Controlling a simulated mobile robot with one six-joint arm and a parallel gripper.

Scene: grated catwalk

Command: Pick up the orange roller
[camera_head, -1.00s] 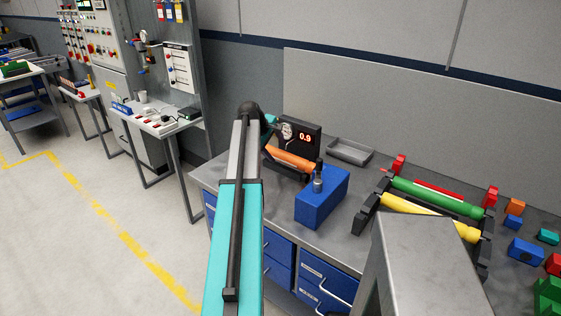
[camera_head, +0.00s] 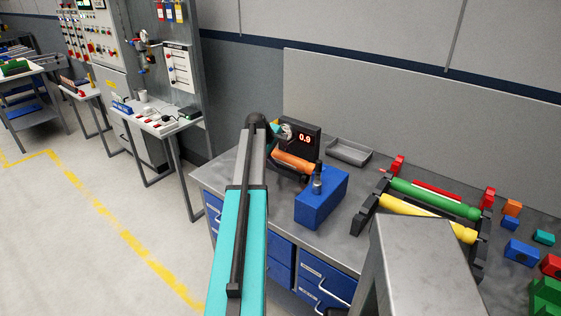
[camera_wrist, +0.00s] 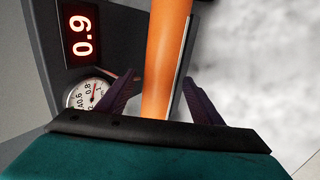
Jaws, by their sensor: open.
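The orange roller (camera_head: 295,162) lies on a dark stand with a lit display at the back left of the workbench. In the wrist view the roller (camera_wrist: 164,60) runs upright through the picture, between the two dark fingers of my gripper (camera_wrist: 160,95). The fingers are open, with a gap to the roller on both sides. In the head view my arm hides most of my gripper and the roller's left end.
The display (camera_head: 304,139) reads 0.9, with a round gauge (camera_wrist: 90,94) beside it. A blue block (camera_head: 322,197) with a dark-topped cylinder stands just in front of the roller. A grey tray (camera_head: 350,152) sits behind. Green (camera_head: 435,198) and yellow (camera_head: 412,217) rollers lie on a rack to the right.

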